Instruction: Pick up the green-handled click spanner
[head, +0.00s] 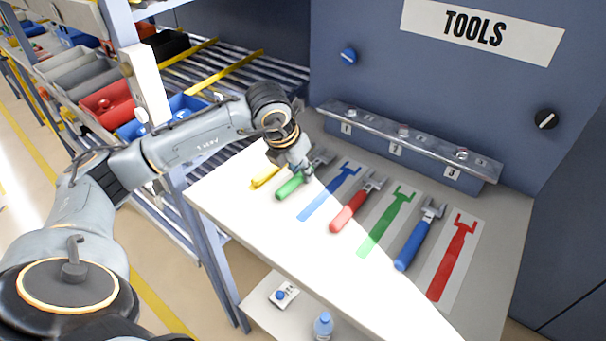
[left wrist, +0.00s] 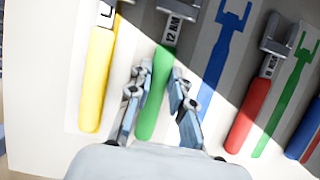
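The green-handled click spanner (head: 290,188) lies on the light tool bench (head: 222,190), second from the left, its metal head towards the back panel. In the left wrist view its green handle (left wrist: 154,108) runs between my fingers, with a "12 NM" label above. My left gripper (head: 305,172) is low over the spanner. In the left wrist view the left gripper (left wrist: 162,70) is open, one finger on each side of the handle near the label; contact cannot be told. My right gripper is not in view.
A yellow-handled spanner (head: 265,176) lies close on the left. A blue silhouette (head: 328,193) is on the right, then a red-handled spanner (head: 349,211), a green silhouette (head: 385,222), a blue-handled spanner (head: 412,245) and a red silhouette (head: 452,256). A numbered metal rail (head: 420,147) stands behind.

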